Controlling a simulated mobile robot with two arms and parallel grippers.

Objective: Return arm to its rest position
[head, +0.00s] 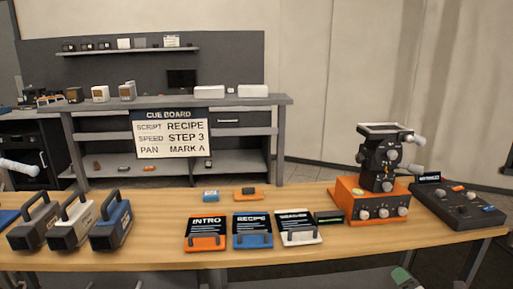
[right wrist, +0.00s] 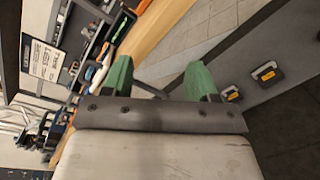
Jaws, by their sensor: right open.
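My right gripper (right wrist: 160,80) shows in the right wrist view with two green fingers spread apart and nothing between them. In the head view, a small green part of my right gripper (head: 403,278) shows at the bottom edge, right of centre. There it is in front of the wooden table (head: 300,256), low and apart from the things on it. My left gripper is not in either view.
The table carries several handled boxes (head: 112,226), cards including a blue recipe card (head: 253,241), an orange device with a black top (head: 370,202) and a dark control panel (head: 460,205). A cue board (head: 171,133) stands behind. Floor shows below the table's front edge.

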